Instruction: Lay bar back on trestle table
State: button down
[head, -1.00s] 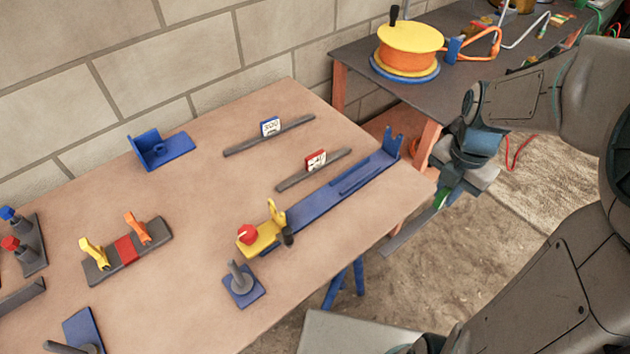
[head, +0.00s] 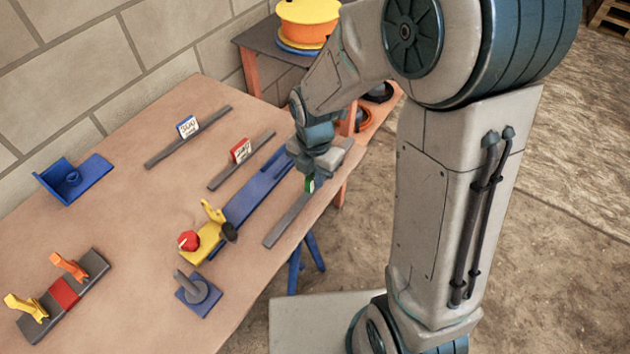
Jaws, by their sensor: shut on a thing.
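My gripper (head: 312,180) is shut on a flat grey bar (head: 285,221) with a small green tag (head: 309,184) at the grip. The bar's near end points down-left. It appears over the right edge strip of the trestle table (head: 130,215), roughly parallel to the blue clamp rail (head: 252,190). I cannot tell whether it touches the tabletop. Its far part is partly hidden by the gripper. Two other grey bars lie on the table: one with a blue-and-white tag (head: 187,127), one with a red-and-white tag (head: 241,150).
The rail carries a yellow end piece (head: 208,240) with a red knob. A blue base with a grey peg (head: 197,292), a blue bracket (head: 75,180) and a grey block with yellow and orange clips (head: 65,293) stand on the table. A dark bench with an orange reel (head: 305,25) is behind.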

jog(key=shift+f, duration=1.15)
jog(key=shift+f, duration=0.1)
jog(key=c, duration=1.4)
grip_release()
